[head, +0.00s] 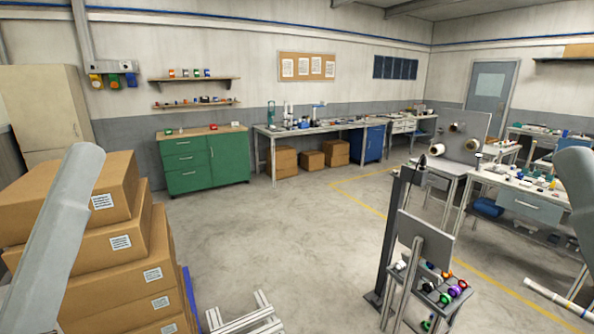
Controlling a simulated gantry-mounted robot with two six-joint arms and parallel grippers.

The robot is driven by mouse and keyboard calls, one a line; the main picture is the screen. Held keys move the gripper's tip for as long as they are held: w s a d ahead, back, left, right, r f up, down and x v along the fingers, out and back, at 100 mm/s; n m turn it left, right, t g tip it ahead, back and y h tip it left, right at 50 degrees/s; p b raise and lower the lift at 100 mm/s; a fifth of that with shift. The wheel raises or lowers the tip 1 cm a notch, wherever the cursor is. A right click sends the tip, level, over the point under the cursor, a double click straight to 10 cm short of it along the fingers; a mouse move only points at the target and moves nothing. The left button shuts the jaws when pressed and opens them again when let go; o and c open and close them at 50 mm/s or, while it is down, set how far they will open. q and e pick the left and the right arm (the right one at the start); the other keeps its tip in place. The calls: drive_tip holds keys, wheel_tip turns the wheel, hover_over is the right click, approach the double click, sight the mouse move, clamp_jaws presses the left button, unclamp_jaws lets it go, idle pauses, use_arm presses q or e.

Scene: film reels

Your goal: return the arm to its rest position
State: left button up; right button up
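A grey link of my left arm (55,225) crosses the left side of the head view, in front of stacked boxes. A grey link of my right arm (577,185) shows at the right edge. Neither gripper is in view, so I cannot see whether they hold anything. Several small coloured reels (454,291) lie on a small stand (418,292) at the lower right. Pale reels (472,145) are mounted on an upright grey panel (455,150) behind it.
Stacked cardboard boxes (108,245) stand at the left. A dark post (392,235) rises beside the small stand. A green cabinet (205,162) and a long workbench (320,127) line the back wall. Benches (520,190) stand at the right. The middle floor (270,230) is clear.

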wheel_tip(320, 180, up, 33)
drive_tip(key=p, duration=3)
drive_tip(key=shift+a+f, duration=0.1)
